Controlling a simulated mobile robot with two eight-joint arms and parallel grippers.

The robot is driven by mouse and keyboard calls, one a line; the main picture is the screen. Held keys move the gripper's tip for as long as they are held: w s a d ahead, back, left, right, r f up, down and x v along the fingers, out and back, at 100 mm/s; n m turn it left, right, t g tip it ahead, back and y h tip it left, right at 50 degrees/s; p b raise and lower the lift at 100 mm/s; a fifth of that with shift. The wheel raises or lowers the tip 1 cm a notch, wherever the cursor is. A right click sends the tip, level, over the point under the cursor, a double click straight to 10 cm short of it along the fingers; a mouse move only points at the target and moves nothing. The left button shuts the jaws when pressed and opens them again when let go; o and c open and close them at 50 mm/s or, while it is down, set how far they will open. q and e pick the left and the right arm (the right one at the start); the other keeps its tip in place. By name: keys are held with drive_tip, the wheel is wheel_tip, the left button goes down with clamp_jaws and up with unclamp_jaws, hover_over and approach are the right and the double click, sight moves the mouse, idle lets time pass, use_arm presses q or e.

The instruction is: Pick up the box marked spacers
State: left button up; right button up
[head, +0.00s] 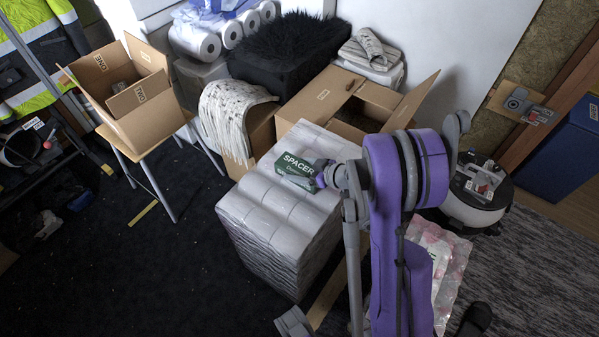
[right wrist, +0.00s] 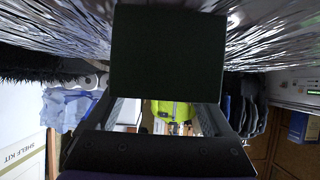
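The green box marked SPACER (head: 295,169) lies on the plastic-wrapped stack (head: 272,215) in the head view. My right gripper (head: 322,174) is at the box's right end, with its arm reaching in from the lower right. In the right wrist view the box is a dark block (right wrist: 168,52) at the top centre. My right gripper's spread fingers (right wrist: 168,115) run up to its edges, and their tips are hidden by it. I cannot tell whether they press on the box.
An open carton (head: 138,105) stands on a small table at left. Another open carton (head: 358,127) is behind the stack, near a black furry cushion (head: 290,45). A round vacuum (head: 475,200) stands at right. Dark floor left of the stack is mostly clear.

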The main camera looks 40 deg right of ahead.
drive_tip(key=c, duration=1)
